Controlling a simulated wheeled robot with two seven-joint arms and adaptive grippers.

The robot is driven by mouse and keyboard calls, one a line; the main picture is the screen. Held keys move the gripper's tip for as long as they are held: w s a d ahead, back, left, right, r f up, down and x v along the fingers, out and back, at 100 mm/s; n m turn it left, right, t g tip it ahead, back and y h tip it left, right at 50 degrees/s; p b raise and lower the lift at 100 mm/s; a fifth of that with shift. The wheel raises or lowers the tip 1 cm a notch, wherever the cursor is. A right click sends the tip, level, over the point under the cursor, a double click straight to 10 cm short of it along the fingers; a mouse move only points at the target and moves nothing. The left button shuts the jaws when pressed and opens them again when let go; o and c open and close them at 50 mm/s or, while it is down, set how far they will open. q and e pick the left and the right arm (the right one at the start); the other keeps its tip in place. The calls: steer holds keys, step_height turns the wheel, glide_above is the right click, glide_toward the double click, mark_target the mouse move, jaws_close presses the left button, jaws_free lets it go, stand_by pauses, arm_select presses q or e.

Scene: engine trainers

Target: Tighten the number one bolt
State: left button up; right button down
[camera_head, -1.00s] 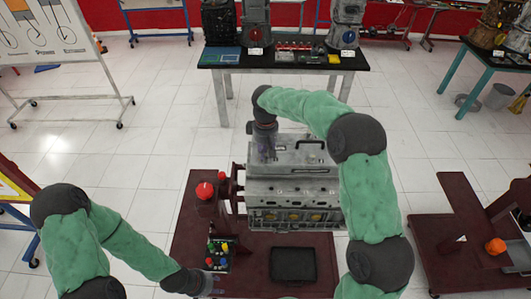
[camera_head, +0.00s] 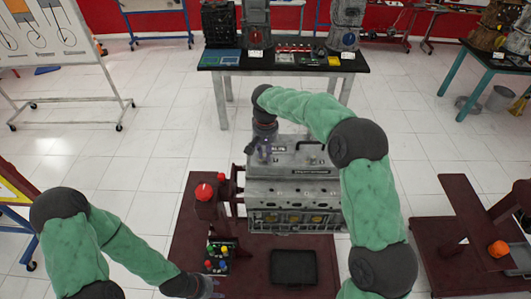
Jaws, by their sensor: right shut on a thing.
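The grey engine block (camera_head: 293,190) stands on a dark red stand, with its long flat top facing up. My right arm reaches over it from the right. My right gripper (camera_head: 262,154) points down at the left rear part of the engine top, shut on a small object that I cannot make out. The number one bolt cannot be picked out; the gripper hides that spot. My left gripper (camera_head: 212,288) is low at the bottom edge, left of the black tray, away from the engine. Its fingers are too small and dark to judge.
The black tray (camera_head: 292,281) lies on the stand's dark red base (camera_head: 190,246) in front of the engine. A holder with several coloured pieces (camera_head: 217,256) stands left of it. A red-topped cylinder (camera_head: 205,192) rises beside the engine. A table (camera_head: 375,62) with parts is behind.

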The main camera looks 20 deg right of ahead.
steer(key=shift+s+f+m, duration=0.1)
steer(key=shift+f+m, duration=0.05)
steer(key=shift+m, duration=0.15)
steer(key=c, duration=1.2)
jaws_free()
step_height(320, 180, up, 12)
steer(key=shift+r, duration=0.1)
